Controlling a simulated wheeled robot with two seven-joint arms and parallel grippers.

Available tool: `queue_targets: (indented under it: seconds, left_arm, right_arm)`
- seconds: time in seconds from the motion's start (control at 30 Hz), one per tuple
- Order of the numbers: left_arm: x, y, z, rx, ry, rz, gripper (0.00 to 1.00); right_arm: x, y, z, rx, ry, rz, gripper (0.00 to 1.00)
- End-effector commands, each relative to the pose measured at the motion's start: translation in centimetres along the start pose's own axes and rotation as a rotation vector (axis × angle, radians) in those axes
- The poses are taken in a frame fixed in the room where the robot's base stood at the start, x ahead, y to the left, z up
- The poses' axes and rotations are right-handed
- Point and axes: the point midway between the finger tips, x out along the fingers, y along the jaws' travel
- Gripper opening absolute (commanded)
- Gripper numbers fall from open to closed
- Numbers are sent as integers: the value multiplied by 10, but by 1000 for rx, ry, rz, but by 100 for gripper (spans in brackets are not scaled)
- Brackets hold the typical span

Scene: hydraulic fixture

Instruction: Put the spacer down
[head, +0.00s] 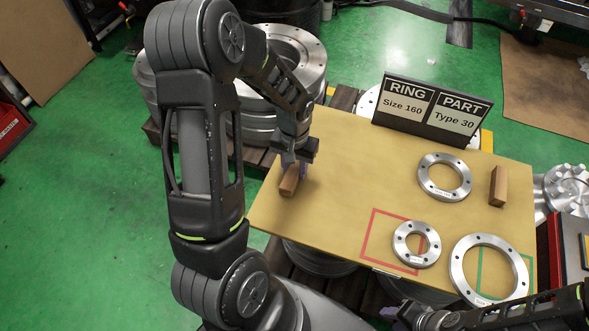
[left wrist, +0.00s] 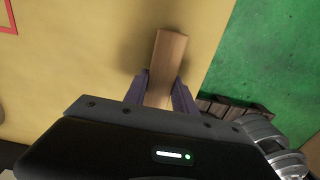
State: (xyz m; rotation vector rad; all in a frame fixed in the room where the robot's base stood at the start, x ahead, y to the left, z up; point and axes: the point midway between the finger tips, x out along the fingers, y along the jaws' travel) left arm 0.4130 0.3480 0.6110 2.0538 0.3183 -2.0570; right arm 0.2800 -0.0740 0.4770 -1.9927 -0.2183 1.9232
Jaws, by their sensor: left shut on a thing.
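The spacer, a brown wooden block (head: 289,181), is at the left end of the tan board. It also shows in the left wrist view (left wrist: 169,58), sticking out beyond the fingers. My left gripper (head: 296,168) is shut on it, with purple fingers on both sides. A shadow lies beside the block; I cannot tell whether it touches the board. A second wooden block (head: 498,186) stands at the right of the board. My right gripper (head: 390,312) is low at the board's front edge, apart from both blocks; its jaw opening is unclear.
The board (head: 335,165) is bare around the held block. Several metal rings lie to the right: one near the sign (head: 445,177), a small one (head: 417,244) partly over a red square, a large one (head: 489,270) over a green square. A black sign (head: 431,108) stands behind.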

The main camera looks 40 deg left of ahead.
Motion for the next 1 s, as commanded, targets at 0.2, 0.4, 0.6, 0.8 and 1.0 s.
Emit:
queue_targets:
  seconds: [0.2,0.4,0.6,0.8,1.0]
  left_arm:
    - [4,0,0,0,1,0,0]
    - [8,0,0,0,1,0,0]
    - [7,0,0,0,1,0,46]
    - [7,0,0,0,1,0,54]
    - [5,0,0,0,1,0,54]
  right_arm:
    - [0,0,0,0,0,0,36]
    - [4,1,0,0,0,0,36]
    - [3,1,0,0,0,0,36]
    - [3,1,0,0,0,0,36]
    - [1,0,0,0,0,0,36]
